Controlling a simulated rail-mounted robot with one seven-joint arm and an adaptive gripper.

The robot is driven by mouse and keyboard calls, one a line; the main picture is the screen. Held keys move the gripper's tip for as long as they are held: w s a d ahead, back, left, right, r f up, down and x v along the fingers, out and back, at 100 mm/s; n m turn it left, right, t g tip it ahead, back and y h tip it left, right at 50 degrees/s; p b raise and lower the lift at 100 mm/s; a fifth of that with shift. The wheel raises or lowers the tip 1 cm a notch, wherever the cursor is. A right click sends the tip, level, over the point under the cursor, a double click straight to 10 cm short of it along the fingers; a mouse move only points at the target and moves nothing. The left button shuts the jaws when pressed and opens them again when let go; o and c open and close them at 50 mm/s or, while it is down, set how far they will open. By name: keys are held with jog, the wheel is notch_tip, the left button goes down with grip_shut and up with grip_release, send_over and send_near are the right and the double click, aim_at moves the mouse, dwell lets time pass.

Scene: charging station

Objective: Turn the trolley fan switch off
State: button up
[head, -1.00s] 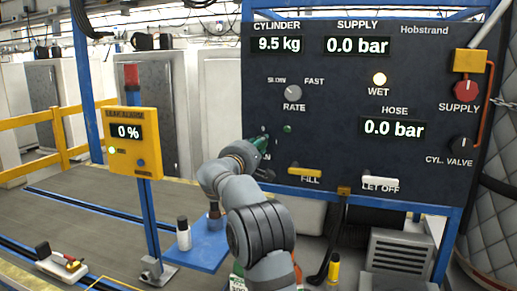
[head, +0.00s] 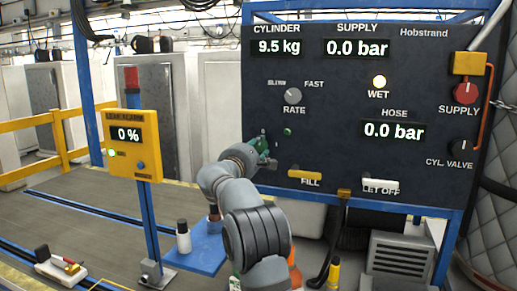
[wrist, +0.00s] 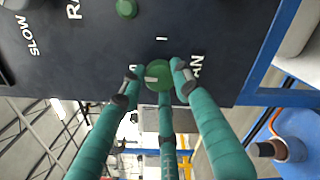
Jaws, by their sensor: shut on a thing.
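The fan switch (wrist: 160,75) is a round green knob with a pale pointer mark, on the dark panel in the wrist view. The mark lies roughly sideways in that picture, its end toward a small character on the left. An "I" is printed above, and part of the word FAN shows at right. My gripper (wrist: 155,80) has teal fingers closed around the knob, their tips against its sides. In the head view my gripper (head: 264,150) is at the panel's lower left edge and hides the knob.
A small green lamp (head: 288,131) sits right of my gripper. The rate knob (head: 293,96) is above, and the yellow fill lever (head: 305,174) is below right. A yellow leak alarm box (head: 134,145) stands on a blue post to the left.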

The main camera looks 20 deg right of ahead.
jog(key=shift+w+a+f, duration=0.1)
jog(key=shift+a+f, duration=0.1)
jog(key=o, duration=1)
jog(key=shift+o, duration=0.8)
jog(key=shift+r, duration=0.1)
jog(key=shift+d, duration=0.1)
jog(key=v, duration=1.2)
jog(key=shift+d, duration=0.1)
